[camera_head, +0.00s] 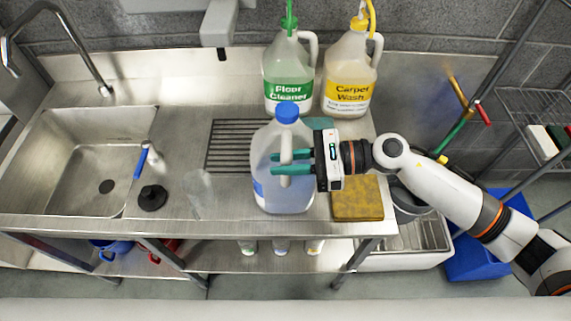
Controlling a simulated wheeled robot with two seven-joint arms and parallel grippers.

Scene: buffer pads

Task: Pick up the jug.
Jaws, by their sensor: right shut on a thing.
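The jug (272,196) is clear plastic with a blue cap and a moulded handle. It stands upright at the front of the steel counter, right of the middle. I cannot tell whether its base touches the counter. My right gripper (280,164) comes in from the right, and its green fingers are shut on the jug's handle. The fingers hide part of the handle. My left gripper is not in view.
A Floor Cleaner jug (290,73) and a Carpet Wash jug (350,78) stand behind. A yellow pad (357,198) lies right of the jug. A clear cup (199,195), a black plug (152,197) and the sink (80,170) are left. A drain grate (228,147) lies behind.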

